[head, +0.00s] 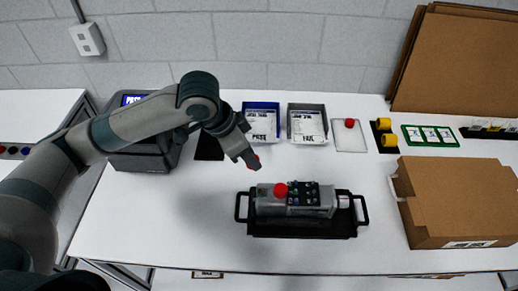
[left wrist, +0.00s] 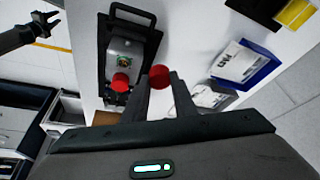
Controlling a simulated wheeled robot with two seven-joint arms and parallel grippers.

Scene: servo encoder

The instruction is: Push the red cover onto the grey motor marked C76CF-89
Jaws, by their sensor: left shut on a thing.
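My left gripper (head: 252,162) is shut on a small round red cover (left wrist: 160,76), held between its fingertips above the table, behind and left of the motor. In the head view only a bit of this cover (head: 255,163) shows. The grey motor (head: 268,203) lies in a black tray with handles (head: 300,230). Its end, with a green and copper-coloured part (left wrist: 124,61), shows in the left wrist view. A second red round piece (head: 280,189) is at the motor. The C76CF-89 marking cannot be read. My right gripper (left wrist: 47,22) appears open, far off in the left wrist view.
A blue bin (head: 261,106) and a grey bin (head: 307,108) stand at the back. A cardboard box (head: 455,200) stands at the right. The table between gripper and motor is clear.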

